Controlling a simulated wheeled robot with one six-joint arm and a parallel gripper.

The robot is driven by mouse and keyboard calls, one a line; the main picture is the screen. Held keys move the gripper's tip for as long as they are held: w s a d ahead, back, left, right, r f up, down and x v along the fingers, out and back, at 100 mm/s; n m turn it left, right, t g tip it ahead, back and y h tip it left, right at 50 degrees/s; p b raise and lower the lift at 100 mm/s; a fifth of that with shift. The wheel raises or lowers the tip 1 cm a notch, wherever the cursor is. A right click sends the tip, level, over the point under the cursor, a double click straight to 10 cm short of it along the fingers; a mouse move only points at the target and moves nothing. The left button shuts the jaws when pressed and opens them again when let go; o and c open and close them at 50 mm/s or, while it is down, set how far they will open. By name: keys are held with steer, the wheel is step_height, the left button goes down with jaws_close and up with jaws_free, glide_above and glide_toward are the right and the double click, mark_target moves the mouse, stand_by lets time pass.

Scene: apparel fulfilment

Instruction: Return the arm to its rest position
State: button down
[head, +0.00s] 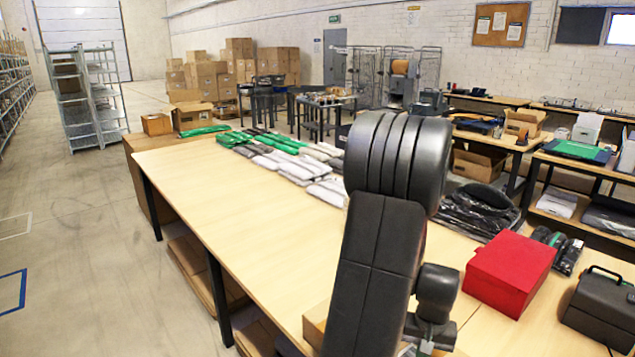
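My dark grey arm (378,240) rises from the bottom of the head view, in front of the long light-wood table (225,205). A large rounded joint is at its top, and a smaller wrist joint hangs at its lower right. The wrist points down toward the bottom edge of the view. My gripper's fingers do not show, so I cannot see whether they hold anything.
Black bagged garments (478,212) lie behind the arm. White and green packets (285,160) line the far side. The table's left part is bare.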

steer(key=shift+r, duration=0.1)
step_height(320, 180, up, 8)
steer(key=n+p, duration=0.1)
steer(key=p, duration=0.6)
steer(key=shift+a+n+g, duration=0.2)
steer(key=shift+n+g, duration=0.1)
steer(key=shift+n, duration=0.1)
stand_by(1.2)
steer(key=shift+w, duration=0.1)
